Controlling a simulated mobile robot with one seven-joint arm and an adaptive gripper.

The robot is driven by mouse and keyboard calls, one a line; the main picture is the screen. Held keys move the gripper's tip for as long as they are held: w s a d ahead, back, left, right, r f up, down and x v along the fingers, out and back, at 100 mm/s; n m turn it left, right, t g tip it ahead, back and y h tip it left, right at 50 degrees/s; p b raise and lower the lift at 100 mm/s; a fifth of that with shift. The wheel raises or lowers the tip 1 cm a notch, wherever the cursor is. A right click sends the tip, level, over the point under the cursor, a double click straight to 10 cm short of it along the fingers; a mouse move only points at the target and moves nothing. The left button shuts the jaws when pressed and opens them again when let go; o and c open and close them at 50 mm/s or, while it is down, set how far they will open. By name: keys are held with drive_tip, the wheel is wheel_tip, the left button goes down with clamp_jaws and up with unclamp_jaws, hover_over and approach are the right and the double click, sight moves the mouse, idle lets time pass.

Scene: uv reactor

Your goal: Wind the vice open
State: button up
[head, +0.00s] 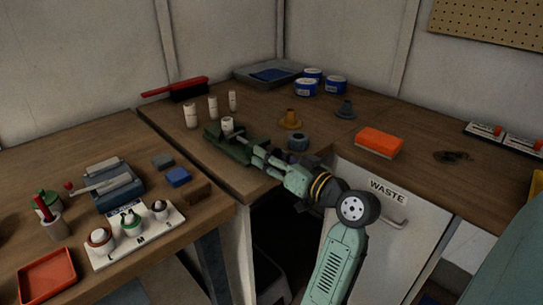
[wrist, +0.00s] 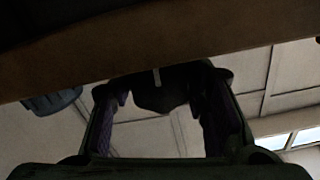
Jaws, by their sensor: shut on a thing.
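The green vice (head: 226,149) sits on the wooden bench near its front edge, with a white cylinder (head: 227,124) standing at its jaws. My gripper (head: 262,156) reaches in from the front right to the vice's front end. In the wrist view, my gripper's two fingers (wrist: 163,100) stand either side of a dark part of the vice (wrist: 160,92) with a thin pale bar on it. The gripper is shut on this part, which looks like the vice's handle. The arm and fingers hide most of the handle in the head view.
Several pale cylinders (head: 190,116) stand behind the vice. A dark blue-grey round piece (head: 298,141) sits close to my gripper's right. The waste cabinet (head: 375,215) is below the bench.

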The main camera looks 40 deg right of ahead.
drive_tip(key=shift+f+n+b, duration=0.3)
drive_tip(key=shift+n+b, duration=0.2)
drive_tip(key=shift+b, duration=0.6)
drive_tip(key=shift+n+b, duration=0.4)
drive_tip(key=shift+b, duration=0.3)
drive_tip(key=shift+r+n+b, duration=0.3)
drive_tip(key=shift+n+b, duration=0.4)
drive_tip(key=shift+b, duration=0.05)
drive_tip(key=o, duration=1.2)
drive_tip(key=s, duration=0.8)
drive_tip(key=s+d, duration=0.1)
drive_tip(key=s, duration=0.3)
